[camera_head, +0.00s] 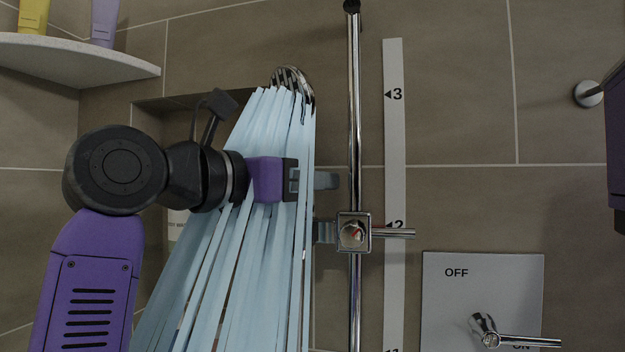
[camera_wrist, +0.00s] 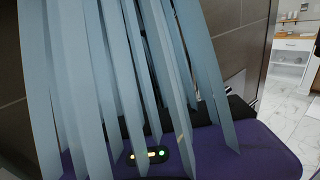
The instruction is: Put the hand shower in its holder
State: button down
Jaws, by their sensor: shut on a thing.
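The hand shower (camera_head: 291,82) has a chrome head, which shows at the top of the water left of the rail. Light blue streams pour from it and hide its handle. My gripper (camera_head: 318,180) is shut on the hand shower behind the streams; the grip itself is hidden. The holder (camera_head: 352,232) is a chrome slider block on the vertical rail, near mark 2, with a greyish piece on its left side. My fingers are a little above and left of this block. In the wrist view, streams cover much of my purple gripper body, and neither hand shower nor holder can be made out.
The chrome rail (camera_head: 354,130) stands just right of my fingers, beside a numbered strip (camera_head: 394,150). A shelf (camera_head: 80,55) with bottles is at upper left.

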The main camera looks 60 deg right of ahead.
jog(key=shift+f, duration=0.1)
dwell(0.3)
jog(key=c, duration=1.1)
grip_release()
jog(key=shift+o, duration=0.2)
jog(key=w+a+b, duration=0.1)
jog(key=a, duration=0.6)
jog(key=shift+w+a, duration=0.25)
jog(key=shift+a, duration=0.1)
